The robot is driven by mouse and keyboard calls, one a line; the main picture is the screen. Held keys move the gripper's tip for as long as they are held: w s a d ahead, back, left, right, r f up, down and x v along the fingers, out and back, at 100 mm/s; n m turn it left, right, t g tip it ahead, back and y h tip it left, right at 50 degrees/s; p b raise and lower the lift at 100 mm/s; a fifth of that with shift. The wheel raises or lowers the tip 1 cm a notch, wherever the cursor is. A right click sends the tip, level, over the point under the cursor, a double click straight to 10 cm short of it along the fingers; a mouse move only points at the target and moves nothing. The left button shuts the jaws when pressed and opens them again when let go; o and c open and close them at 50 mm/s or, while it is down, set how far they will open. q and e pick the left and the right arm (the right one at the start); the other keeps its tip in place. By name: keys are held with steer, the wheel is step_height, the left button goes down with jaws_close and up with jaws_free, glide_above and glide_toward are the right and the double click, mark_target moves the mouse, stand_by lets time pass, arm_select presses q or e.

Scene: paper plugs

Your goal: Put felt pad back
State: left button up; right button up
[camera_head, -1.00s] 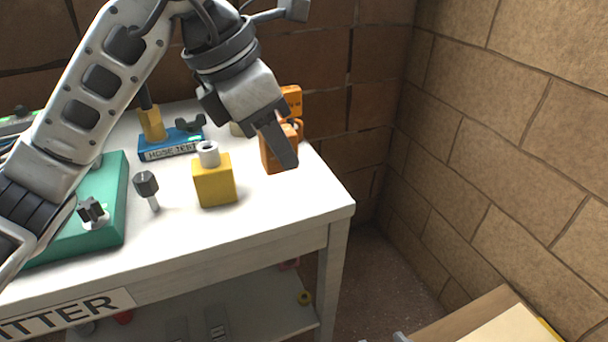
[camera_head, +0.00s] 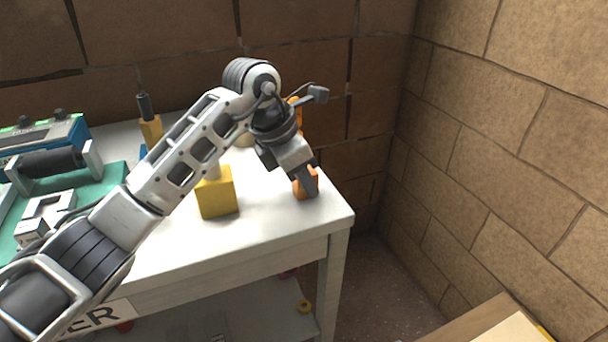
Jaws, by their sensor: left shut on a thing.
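My left gripper (camera_head: 305,188) points down at the right end of the white table. It is shut on an orange block (camera_head: 313,184), whose right side and lower part show around the dark finger. The block is at or just above the tabletop near its right edge; I cannot tell whether it touches. I cannot pick out a felt pad for certain. My right gripper is not in view.
A yellow block (camera_head: 217,196) stands left of the gripper, partly behind my arm. A yellow post (camera_head: 150,130), a green mat (camera_head: 112,176) and a blue device (camera_head: 68,132) are further left. A brick wall (camera_head: 500,120) stands at right.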

arm_select(q)
steer(key=shift+f, duration=0.2)
steer(key=o, duration=0.9)
steer(key=shift+a+r, duration=0.1)
steer(key=shift+r, duration=0.35)
steer(key=v, duration=1.1)
steer(key=shift+a+r, duration=0.1)
steer(key=shift+r, duration=0.15)
